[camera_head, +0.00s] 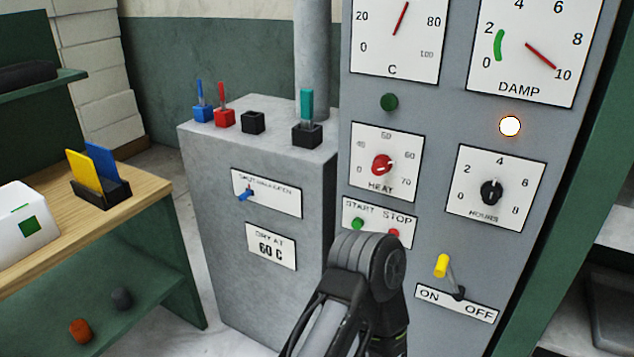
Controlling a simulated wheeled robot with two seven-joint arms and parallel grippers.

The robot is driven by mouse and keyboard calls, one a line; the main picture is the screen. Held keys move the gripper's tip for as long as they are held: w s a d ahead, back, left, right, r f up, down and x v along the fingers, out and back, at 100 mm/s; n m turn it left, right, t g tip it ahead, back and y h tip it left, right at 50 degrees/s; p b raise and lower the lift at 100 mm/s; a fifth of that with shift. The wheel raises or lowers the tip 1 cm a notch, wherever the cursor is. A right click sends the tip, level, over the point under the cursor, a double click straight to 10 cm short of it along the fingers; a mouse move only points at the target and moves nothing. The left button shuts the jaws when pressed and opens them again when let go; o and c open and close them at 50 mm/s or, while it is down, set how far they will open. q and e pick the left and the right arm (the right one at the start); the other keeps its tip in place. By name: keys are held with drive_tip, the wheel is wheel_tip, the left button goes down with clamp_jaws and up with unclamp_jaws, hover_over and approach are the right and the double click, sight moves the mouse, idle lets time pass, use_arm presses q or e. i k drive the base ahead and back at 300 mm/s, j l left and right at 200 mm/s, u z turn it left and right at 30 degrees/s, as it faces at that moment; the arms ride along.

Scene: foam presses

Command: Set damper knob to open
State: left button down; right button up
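The damper knob (245,194) is a small blue lever on a white plate (280,202) on the front of the grey cabinet. The plate's small lettering seems to read SHUT, HALF, OPEN from left to right. The blue lever sits at the left part of the plate, below the SHUT end, and tilts down to the left. Nothing touches it. A black jointed part of one of my arms stands at bottom centre, right of the knob and in front of the cabinet's right edge. I cannot make out fingertips of either gripper.
The grey control panel (414,152) has a red HEAT knob (382,165), black HOURS knob (490,193) and yellow ON/OFF lever (442,265). The DAMP needle points near 10, and a white lamp (510,126) glows. A wooden bench (130,215) stands left.

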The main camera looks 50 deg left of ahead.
sight(242, 197)
drive_tip(key=u, duration=1.95)
